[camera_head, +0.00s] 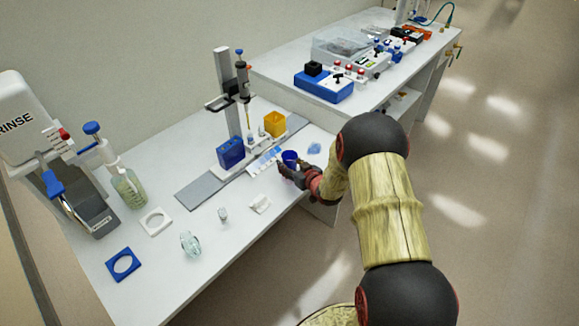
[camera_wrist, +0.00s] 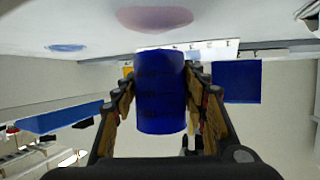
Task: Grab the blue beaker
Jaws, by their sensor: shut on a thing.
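The blue beaker (camera_wrist: 161,92) fills the middle of the wrist view, between the two fingers of my gripper (camera_wrist: 160,105). The fingers are shut on its sides. In the head view the beaker (camera_head: 289,157) shows as a small dark blue cup at my gripper (camera_head: 291,173), near the right end of the white bench. My gripper hides part of it there. I cannot tell whether its base touches the bench.
A blue box (camera_head: 231,152) and a yellow box (camera_head: 275,123) stand left and behind, by a pipetting stand (camera_head: 243,80). A light blue piece (camera_head: 314,148) lies right of the beaker. Clear glassware (camera_head: 190,243) stands at the front. A second bench (camera_head: 285,68) adjoins behind.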

